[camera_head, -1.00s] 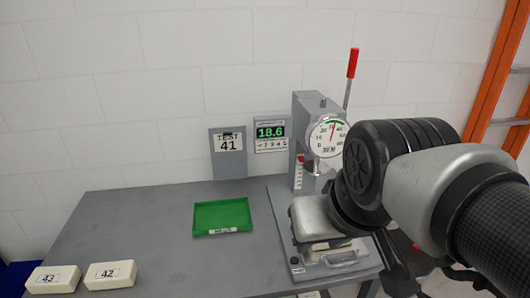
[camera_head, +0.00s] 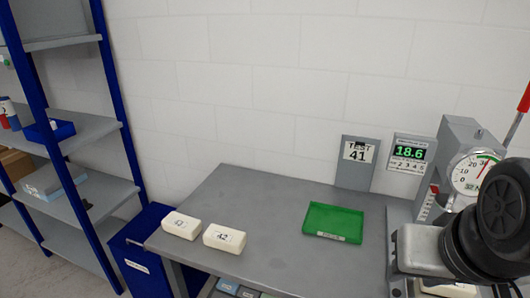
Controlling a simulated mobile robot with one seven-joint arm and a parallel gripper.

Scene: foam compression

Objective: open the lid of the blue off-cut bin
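The blue off-cut bin (camera_head: 153,275) stands on the floor at the left end of the grey table, with a white label on its front. Its top is blue and looks covered, partly hidden by the table end and foam blocks. My gripper (camera_head: 425,258) is at the right edge, over the base of the press and far from the bin. Its fingers are not clearly seen. A pale block shows just below it; I cannot tell whether it is held.
Two white foam blocks, one (camera_head: 182,225) and the other (camera_head: 223,238), lie at the table's left end near the bin. A green tray (camera_head: 333,222) lies mid-table. The press (camera_head: 460,148) stands at right. A blue-framed shelf (camera_head: 90,192) stands left of the bin.

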